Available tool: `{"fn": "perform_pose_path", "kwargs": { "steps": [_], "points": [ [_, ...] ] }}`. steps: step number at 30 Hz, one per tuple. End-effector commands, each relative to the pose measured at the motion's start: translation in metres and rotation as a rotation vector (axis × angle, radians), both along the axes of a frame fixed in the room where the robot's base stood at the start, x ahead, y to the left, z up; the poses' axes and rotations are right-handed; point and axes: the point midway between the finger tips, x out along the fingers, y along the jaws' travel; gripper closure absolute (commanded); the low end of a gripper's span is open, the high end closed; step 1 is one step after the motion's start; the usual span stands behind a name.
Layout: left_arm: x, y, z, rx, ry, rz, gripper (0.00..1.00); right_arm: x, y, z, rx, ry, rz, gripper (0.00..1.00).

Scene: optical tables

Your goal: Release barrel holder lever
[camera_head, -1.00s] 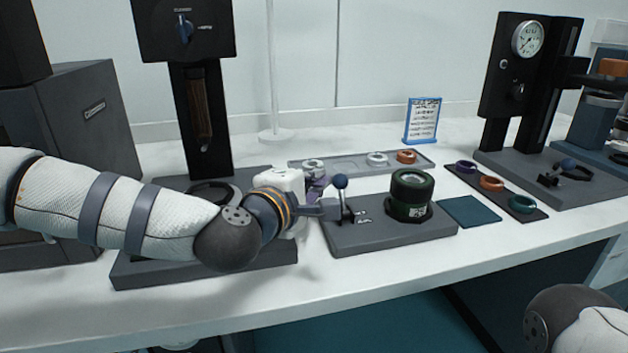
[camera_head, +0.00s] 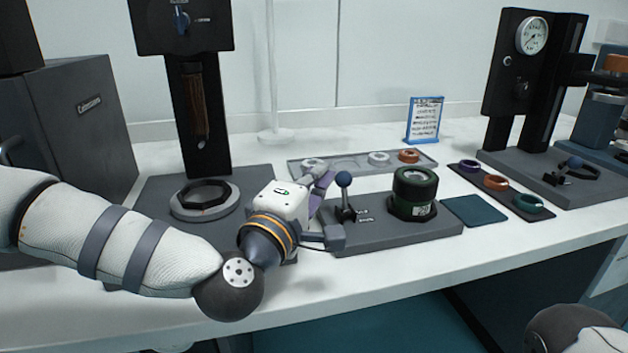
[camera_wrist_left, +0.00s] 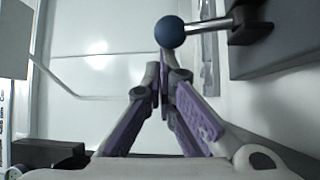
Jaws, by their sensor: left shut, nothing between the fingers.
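The barrel holder is a grey base plate (camera_head: 385,236) with a dark green barrel (camera_head: 414,192) seated in a black ring on its right part. Its lever (camera_head: 344,194) stands upright on the left part and ends in a blue ball knob. My left gripper (camera_head: 322,186) is just left of the lever, at about knob height. In the left wrist view, the purple-padded fingers (camera_wrist_left: 170,82) are shut and empty. The blue knob (camera_wrist_left: 170,32) shows just past the fingertips there; whether they touch cannot be told. My right gripper is outside the views; only part of my right arm shows.
A grey tray (camera_head: 345,164) with rings lies behind the holder. A teal mat (camera_head: 474,210) and a dark ring strip (camera_head: 534,213) lie to the right. A black column station (camera_head: 205,130) stands behind my left arm. The front table strip is clear.

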Motion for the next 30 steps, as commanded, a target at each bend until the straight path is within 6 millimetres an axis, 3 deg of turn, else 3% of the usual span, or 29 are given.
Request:
{"fn": "perform_pose_path", "kwargs": {
  "steps": [7,24,30],
  "points": [
    [-0.009,-0.004,-0.001,0.052,-0.149,-0.006,1.00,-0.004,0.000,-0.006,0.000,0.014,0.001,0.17],
    [-0.018,-0.005,0.001,0.048,-0.145,-0.003,1.00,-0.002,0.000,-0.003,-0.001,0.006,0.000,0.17],
    [-0.050,0.006,-0.006,0.048,-0.142,-0.005,1.00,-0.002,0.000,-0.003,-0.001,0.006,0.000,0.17]
  ]
}}
